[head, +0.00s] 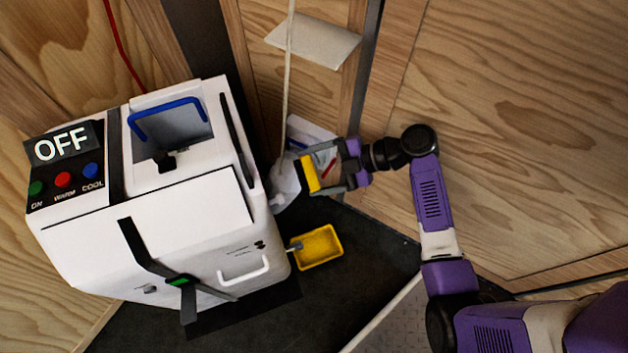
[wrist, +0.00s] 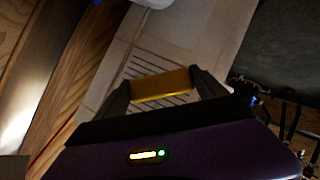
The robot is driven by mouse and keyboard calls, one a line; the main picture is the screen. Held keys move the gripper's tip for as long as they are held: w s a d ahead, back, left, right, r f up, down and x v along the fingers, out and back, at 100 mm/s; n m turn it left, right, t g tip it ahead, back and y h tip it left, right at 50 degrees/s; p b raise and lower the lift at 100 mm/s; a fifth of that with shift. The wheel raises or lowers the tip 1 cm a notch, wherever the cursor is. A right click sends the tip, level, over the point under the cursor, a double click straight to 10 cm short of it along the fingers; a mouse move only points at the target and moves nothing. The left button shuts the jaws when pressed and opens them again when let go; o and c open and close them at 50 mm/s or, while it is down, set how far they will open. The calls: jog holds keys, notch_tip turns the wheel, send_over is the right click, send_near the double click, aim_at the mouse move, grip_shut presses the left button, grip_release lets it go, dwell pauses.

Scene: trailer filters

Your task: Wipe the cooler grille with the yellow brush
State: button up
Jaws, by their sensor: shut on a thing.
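The white cooler (head: 150,215) stands at the left in the head view, with a display reading OFF. My gripper (head: 310,172) is at the cooler's right side, shut on the yellow brush (head: 309,174). In the wrist view the brush (wrist: 160,88) spans between the two fingertips. The slotted grille (wrist: 148,62) shows behind the brush on a pale panel, with slots above and below it. The brush covers part of the grille. I cannot tell whether the brush touches it. The grille is hidden in the head view.
A yellow tray (head: 319,246) lies on the dark floor below my gripper. A white cord (head: 288,80) hangs beside the cooler, near a white object (head: 287,186). A wooden wall (head: 510,130) is close behind my arm.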

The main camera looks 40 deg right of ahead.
jog(key=shift+s+a+r, duration=0.1)
jog(key=shift+s+a, duration=0.05)
jog(key=shift+a, duration=0.3)
jog(key=shift+a+r, duration=0.1)
jog(key=shift+a, duration=0.15)
jog(key=shift+w+a+p, duration=0.3)
jog(key=shift+a+p, duration=0.05)
jog(key=shift+a, duration=0.45)
jog(key=shift+w+a+p, duration=0.3)
jog(key=shift+a+p, duration=0.1)
jog(key=shift+a, duration=0.45)
jog(key=shift+w+a+p, duration=0.3)
jog(key=shift+a+p, duration=0.05)
jog(key=shift+a, duration=0.45)
jog(key=shift+w+a, duration=0.2)
jog(key=shift+a, duration=0.3)
jog(key=shift+w+a, duration=0.15)
jog(key=shift+a, duration=0.35)
jog(key=shift+b, duration=0.3)
jog(key=w+d+b, duration=0.3)
jog(key=w+b, duration=0.5)
jog(key=w, duration=0.2)
jog(key=shift+d, duration=0.2)
